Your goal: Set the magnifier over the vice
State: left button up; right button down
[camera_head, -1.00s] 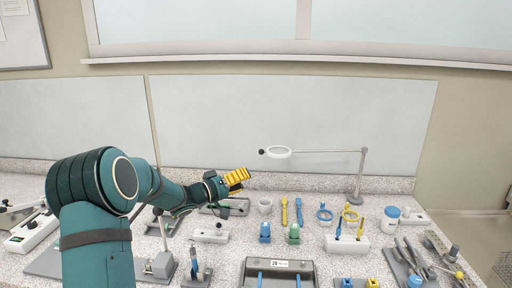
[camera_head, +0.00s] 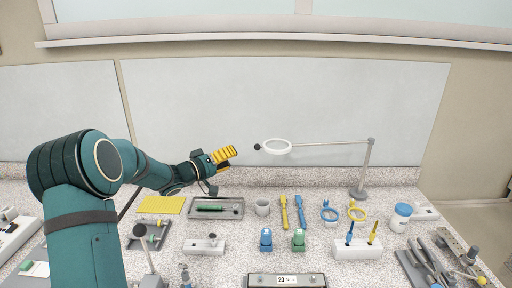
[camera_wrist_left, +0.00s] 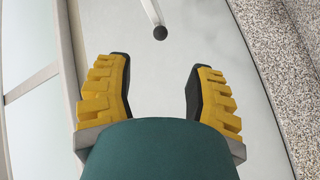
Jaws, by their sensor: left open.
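The magnifier (camera_head: 277,146) is a white ring lens on a thin rod that runs right to an upright post (camera_head: 367,165) on a grey base. A dark knob (camera_head: 257,147) sits at the ring's left end. My left gripper (camera_head: 235,158), with yellow fingers, is open and empty just left of the knob, about level with it in the picture. In the left wrist view the knob (camera_wrist_left: 160,33) lies centred beyond the open fingertips (camera_wrist_left: 157,68), not between them. A dark block with a white label (camera_head: 287,280) at the bottom may be the vice; it is partly cut off.
Below the magnifier stand a white cup (camera_head: 262,207), yellow and blue tools, a blue bottle (camera_head: 266,240), a green one (camera_head: 298,240) and a white holder (camera_head: 357,247). A grey tray (camera_head: 215,208) lies below my gripper. Air around the lens is clear.

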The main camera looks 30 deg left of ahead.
aim_at(255, 148)
pick_arm(q)
jog(key=x, duration=1.2)
jog(key=shift+d+b, duration=0.1)
jog(key=shift+b, duration=0.25)
jog(key=shift+o, duration=0.3)
jog(key=shift+f, duration=0.1)
grip_shut()
